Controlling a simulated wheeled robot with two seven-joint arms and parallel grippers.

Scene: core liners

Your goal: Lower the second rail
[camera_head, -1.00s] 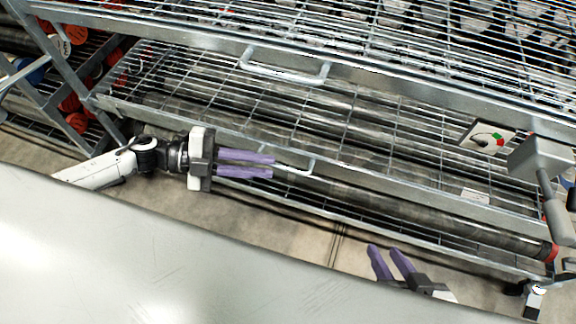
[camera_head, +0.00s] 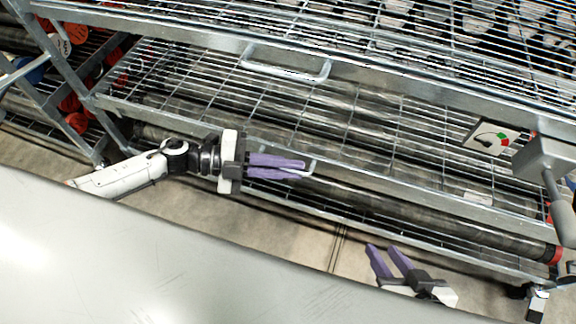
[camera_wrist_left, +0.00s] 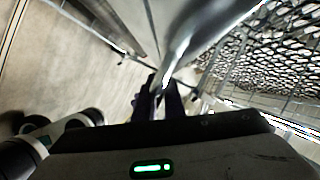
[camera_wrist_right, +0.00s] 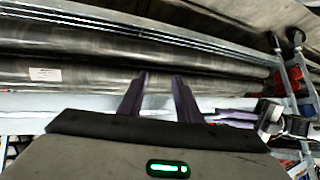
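The second rail (camera_head: 385,183) is the long grey metal bar along the front of the rack's middle wire shelf. It has a U-shaped handle (camera_head: 313,167). My left gripper (camera_head: 303,167) is at this handle, its purple fingers pointing right and overlapping it in the head view. In the left wrist view, a blurred metal bar (camera_wrist_left: 188,40) runs down to the fingertips; whether the fingers grip it cannot be told. My right gripper (camera_head: 383,250) is open and empty, low in front of the rack. It also shows open in the right wrist view (camera_wrist_right: 161,76).
The upper rail (camera_head: 400,82) has its own handle (camera_head: 285,72) above. Dark core tubes (camera_head: 440,220) lie on the lower shelf. A gauge plate (camera_head: 492,138) and a grey bracket (camera_head: 545,158) are at the right. Floor is clear in front of the rack.

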